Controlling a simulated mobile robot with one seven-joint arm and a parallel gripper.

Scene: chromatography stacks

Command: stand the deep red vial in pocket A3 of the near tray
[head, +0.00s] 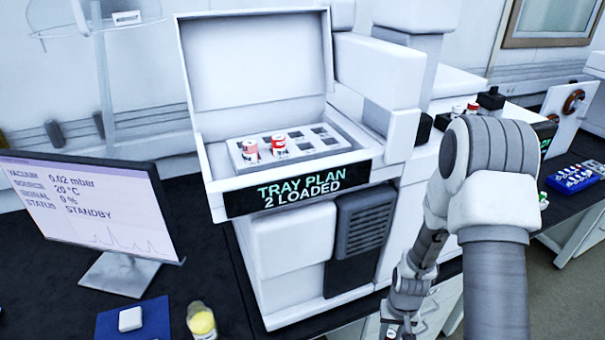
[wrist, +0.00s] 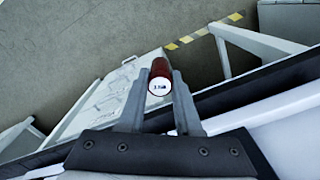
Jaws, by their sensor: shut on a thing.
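My gripper (wrist: 160,82) is shut on the deep red vial (wrist: 160,68), which shows in the wrist view with a pale, marked round end facing the camera. In the head view my gripper is low, at the bottom edge right of the near instrument, and the vial is not clearly seen there. The near tray (head: 318,153) is a grey rack with square pockets inside the open-lidded instrument. Two vials stand in it toward the left: a pinkish one (head: 250,150) and a red one with a white band (head: 279,146). The other pockets look empty. I cannot read any pocket labels.
The raised lid (head: 255,58) stands behind the tray; a white column (head: 375,75) rises to its right. The display (head: 297,190) reads "TRAY PLAN 2 LOADED". A monitor (head: 95,215) and a yellow-topped jar (head: 201,320) are left. A blue rack (head: 572,179) is far right.

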